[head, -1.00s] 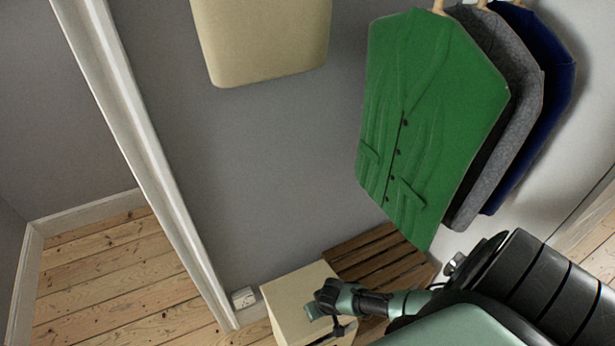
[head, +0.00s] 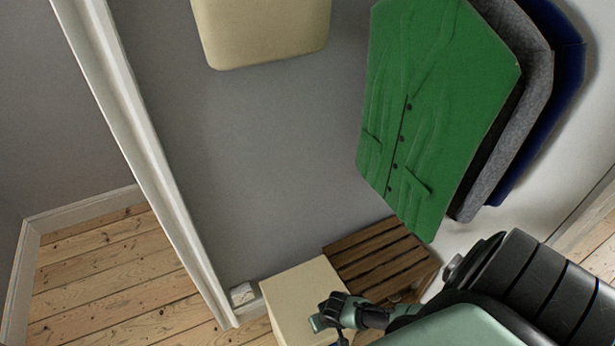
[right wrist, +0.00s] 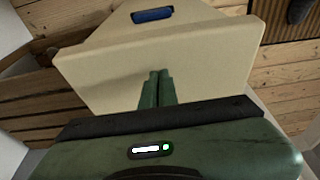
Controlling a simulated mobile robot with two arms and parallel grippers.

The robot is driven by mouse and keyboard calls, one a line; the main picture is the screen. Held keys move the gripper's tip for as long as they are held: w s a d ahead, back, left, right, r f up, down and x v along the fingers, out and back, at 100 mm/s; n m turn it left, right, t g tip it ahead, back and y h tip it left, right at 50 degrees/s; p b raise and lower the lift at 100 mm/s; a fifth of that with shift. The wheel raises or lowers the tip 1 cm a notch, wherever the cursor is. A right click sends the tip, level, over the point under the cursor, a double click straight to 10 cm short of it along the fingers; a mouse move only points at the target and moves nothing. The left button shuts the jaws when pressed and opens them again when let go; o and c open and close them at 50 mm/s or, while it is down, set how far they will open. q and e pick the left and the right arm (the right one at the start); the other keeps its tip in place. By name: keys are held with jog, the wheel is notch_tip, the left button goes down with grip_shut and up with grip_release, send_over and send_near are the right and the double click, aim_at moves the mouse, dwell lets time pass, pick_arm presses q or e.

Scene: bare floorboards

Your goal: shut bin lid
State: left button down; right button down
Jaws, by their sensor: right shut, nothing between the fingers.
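A cream bin (head: 292,292) stands on the floor at the bottom middle of the head view. In the right wrist view its broad cream lid (right wrist: 215,65) fills the middle, with a blue oval piece (right wrist: 152,15) beyond it. I cannot tell whether the lid is fully down. My right gripper (head: 318,322) is over the bin's cream top in the head view. In the right wrist view its green fingers (right wrist: 157,76) are together, empty, and point at the cream panel; contact cannot be told. My left gripper is not in view.
A brown slatted wooden piece (head: 380,258) stands right beside the bin. A green jacket (head: 430,110) hangs above it with grey and blue ones. A cream box-like object (head: 262,30) is on the wall. Bare floorboards (head: 95,265) are clear at left, past a white door frame (head: 150,160).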

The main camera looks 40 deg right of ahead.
jog(key=shift+f, duration=0.1)
jog(key=shift+f+b, duration=0.8)
jog(key=shift+r, duration=0.15)
notch_tip(320, 180, up, 6)
jog(key=p, duration=0.6)
